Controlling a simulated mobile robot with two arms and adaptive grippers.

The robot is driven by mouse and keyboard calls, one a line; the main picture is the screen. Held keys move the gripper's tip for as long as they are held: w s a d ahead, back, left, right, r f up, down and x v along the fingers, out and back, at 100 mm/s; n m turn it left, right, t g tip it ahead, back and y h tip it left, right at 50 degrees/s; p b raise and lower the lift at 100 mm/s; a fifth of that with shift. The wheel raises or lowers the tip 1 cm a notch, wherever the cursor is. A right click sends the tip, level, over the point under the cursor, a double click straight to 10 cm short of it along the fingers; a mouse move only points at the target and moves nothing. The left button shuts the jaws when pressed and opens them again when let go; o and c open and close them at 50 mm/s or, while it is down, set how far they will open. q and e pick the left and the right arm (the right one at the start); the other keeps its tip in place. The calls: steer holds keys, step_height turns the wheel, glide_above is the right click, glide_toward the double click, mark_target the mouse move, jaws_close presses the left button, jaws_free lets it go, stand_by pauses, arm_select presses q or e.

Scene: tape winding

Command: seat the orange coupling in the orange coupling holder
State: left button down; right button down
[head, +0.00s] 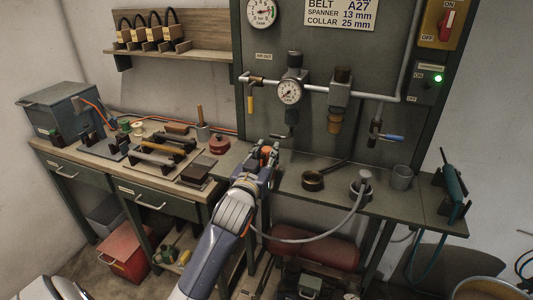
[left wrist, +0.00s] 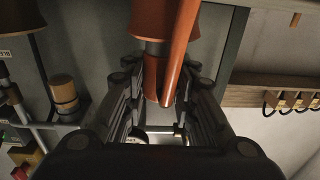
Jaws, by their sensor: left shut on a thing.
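My left gripper (head: 266,152) is raised above the front of the bench, before the green panel. It is shut on the orange coupling (head: 272,149), of which only small parts show between the fingers. In the left wrist view the coupling (left wrist: 155,82) is an orange-brown body with a grey band and a long orange bar beside it, between the black fingers (left wrist: 155,95). A dark brown ring-shaped holder (head: 312,181) stands on the shelf to the right, apart from the gripper. I cannot tell for sure that it is the orange coupling holder.
A grey hose (head: 310,240) loops from a cup-like holder (head: 360,190) on the shelf toward my left arm. A grey cup (head: 402,177) stands to its right. The gauge and pipes (head: 290,92) hang above. Tools crowd the left bench (head: 75,152).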

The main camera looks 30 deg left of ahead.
arm_select(q)
steer(key=shift+p, duration=0.3)
steer(key=shift+f+b, duration=0.4)
steer(key=shift+f, duration=0.15)
stand_by(0.6)
steer(key=c, duration=1.6)
jaws_free()
steer(key=shift+s, duration=0.1)
steer(key=shift+p+v, duration=0.85)
steer(key=shift+v, duration=1.75)
glide_toward(265, 159)
steer(key=shift+p, duration=0.45)
